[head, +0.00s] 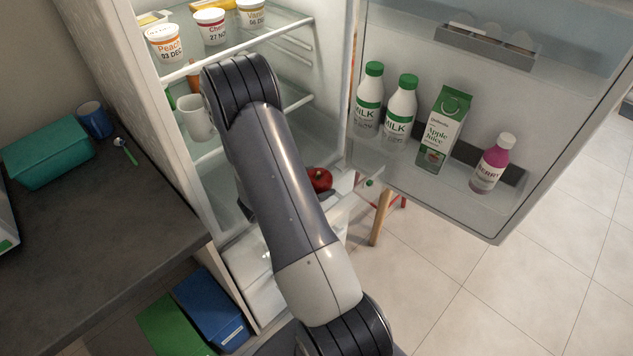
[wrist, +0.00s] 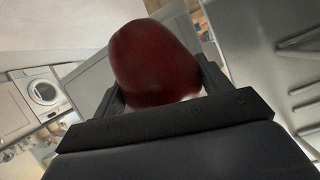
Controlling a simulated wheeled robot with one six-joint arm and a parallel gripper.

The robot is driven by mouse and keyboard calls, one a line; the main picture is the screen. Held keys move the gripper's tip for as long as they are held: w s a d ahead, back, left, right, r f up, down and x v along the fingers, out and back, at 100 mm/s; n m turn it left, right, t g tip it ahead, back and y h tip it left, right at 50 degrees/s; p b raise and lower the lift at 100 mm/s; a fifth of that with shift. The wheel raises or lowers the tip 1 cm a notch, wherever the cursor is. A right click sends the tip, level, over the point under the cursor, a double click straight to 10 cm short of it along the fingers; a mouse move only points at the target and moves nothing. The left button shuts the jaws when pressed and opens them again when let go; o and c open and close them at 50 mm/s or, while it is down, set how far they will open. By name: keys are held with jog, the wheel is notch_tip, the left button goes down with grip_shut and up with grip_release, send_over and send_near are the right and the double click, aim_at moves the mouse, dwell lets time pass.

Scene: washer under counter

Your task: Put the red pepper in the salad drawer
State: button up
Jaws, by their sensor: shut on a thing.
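The red pepper (head: 319,179) is inside the open fridge, low down near its front right side, just past my arm in the head view. My gripper (wrist: 160,88) is shut on the red pepper (wrist: 153,62), with one finger on either side of it in the wrist view. In the head view my arm hides most of the gripper. White drawer parts (head: 262,296) show at the bottom of the fridge. My arm covers much of this area, so I cannot tell how far the salad drawer is open.
The fridge door (head: 465,205) stands open at the right, with milk bottles (head: 399,108), an apple juice carton (head: 444,130) and a berry bottle (head: 491,165). Yogurt pots (head: 211,25) and a white mug (head: 195,117) stand on shelves. A dark counter (head: 90,235) lies left.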

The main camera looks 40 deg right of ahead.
jog(key=shift+f+b, duration=0.55)
jog(key=shift+f, duration=0.1)
jog(key=o, duration=1.3)
jog(key=shift+c, duration=0.2)
jog(key=shift+r, duration=0.1)
jog(key=shift+r+p, duration=0.5)
jog(key=shift+p, duration=0.05)
jog(key=shift+a+r, duration=0.25)
jog(key=shift+a, duration=0.05)
jog(key=v, duration=0.6)
jog(key=shift+a+b, duration=0.3)
jog(key=shift+a, duration=0.05)
jog(key=shift+r, duration=0.15)
